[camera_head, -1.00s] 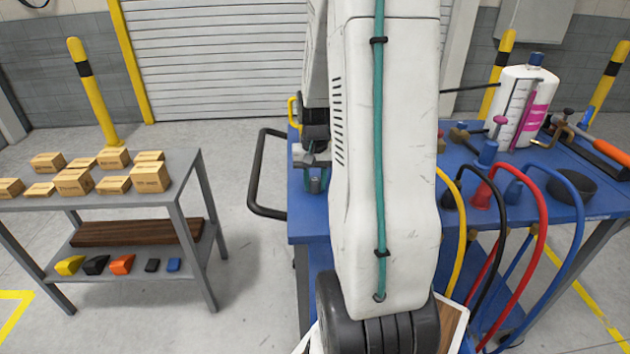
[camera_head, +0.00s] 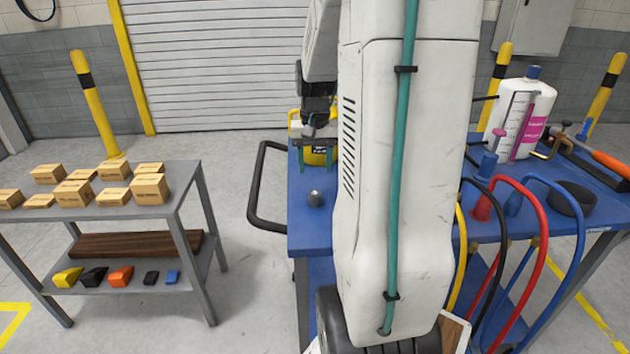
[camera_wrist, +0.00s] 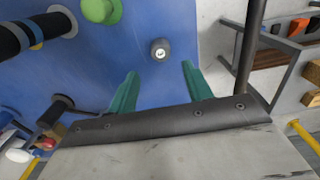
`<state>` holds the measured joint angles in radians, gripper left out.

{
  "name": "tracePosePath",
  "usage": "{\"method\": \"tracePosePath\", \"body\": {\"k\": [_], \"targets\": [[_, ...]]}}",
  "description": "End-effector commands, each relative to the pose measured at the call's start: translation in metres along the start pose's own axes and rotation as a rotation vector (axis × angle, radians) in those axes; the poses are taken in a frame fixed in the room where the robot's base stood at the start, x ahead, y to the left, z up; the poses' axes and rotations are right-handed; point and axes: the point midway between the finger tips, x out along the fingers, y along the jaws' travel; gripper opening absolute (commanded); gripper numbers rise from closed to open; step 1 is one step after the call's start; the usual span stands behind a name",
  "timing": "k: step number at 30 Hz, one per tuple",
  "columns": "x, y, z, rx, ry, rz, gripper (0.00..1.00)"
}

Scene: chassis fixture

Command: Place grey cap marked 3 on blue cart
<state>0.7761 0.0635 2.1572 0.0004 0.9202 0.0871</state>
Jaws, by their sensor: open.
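A small grey cap (camera_head: 315,198) stands upright on the blue cart (camera_head: 305,228), near its left front corner. In the wrist view the cap (camera_wrist: 160,50) shows from above, dark with a pale mark on top too small to read. My gripper (camera_head: 315,150) has teal fingers spread apart with nothing between them. It hangs above and behind the cap, clear of it. In the wrist view the fingers (camera_wrist: 160,71) point toward the cap, which lies just beyond their tips over the blue top (camera_wrist: 140,20).
A yellow object (camera_head: 321,157) stands behind my gripper. A black handle (camera_head: 262,205) juts from the cart's left side. A grey table (camera_head: 110,210) with cardboard boxes stands at left. Coloured hoses (camera_head: 535,260) and a white bottle (camera_head: 522,120) occupy the cart's right.

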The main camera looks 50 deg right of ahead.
Motion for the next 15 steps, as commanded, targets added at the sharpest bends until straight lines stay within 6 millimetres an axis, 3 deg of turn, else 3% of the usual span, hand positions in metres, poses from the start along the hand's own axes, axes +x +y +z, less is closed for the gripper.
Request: {"method": "tracePosePath", "body": {"k": [8, 11, 15], "targets": [[-0.029, -0.007, 0.006, -0.019, 0.003, 0.000, 0.50], [-0.043, -0.030, 0.029, -0.087, 0.015, -0.002, 0.50], [-0.071, -0.077, 0.093, -0.263, 0.042, -0.008, 0.50]]}}
